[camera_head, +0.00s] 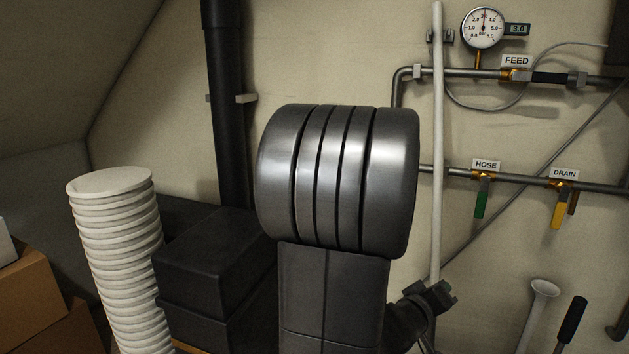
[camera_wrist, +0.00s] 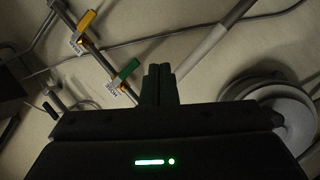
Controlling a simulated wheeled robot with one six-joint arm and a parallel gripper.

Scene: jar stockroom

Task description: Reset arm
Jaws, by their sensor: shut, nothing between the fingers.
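My gripper shows in the wrist view (camera_wrist: 158,84), its dark fingers pressed together with nothing between them. It points toward the wall with the pipes, and no contact with anything is visible. My arm's large grey metal joint fills the middle of the head view and hides part of the wall. The green HOSE handle (camera_head: 481,198) and yellow DRAIN handle (camera_head: 557,215) hang down from the lower pipe. In the wrist view, the green handle (camera_wrist: 128,69) lies just left of the fingertips.
A pressure gauge (camera_head: 484,28) and the FEED valve's black handle (camera_head: 553,78) are at the upper right. A pale upright pole (camera_head: 437,150) stands beside my arm. A ribbed white stack (camera_head: 115,255), black boxes (camera_head: 215,265) and cardboard boxes (camera_head: 30,295) crowd the left.

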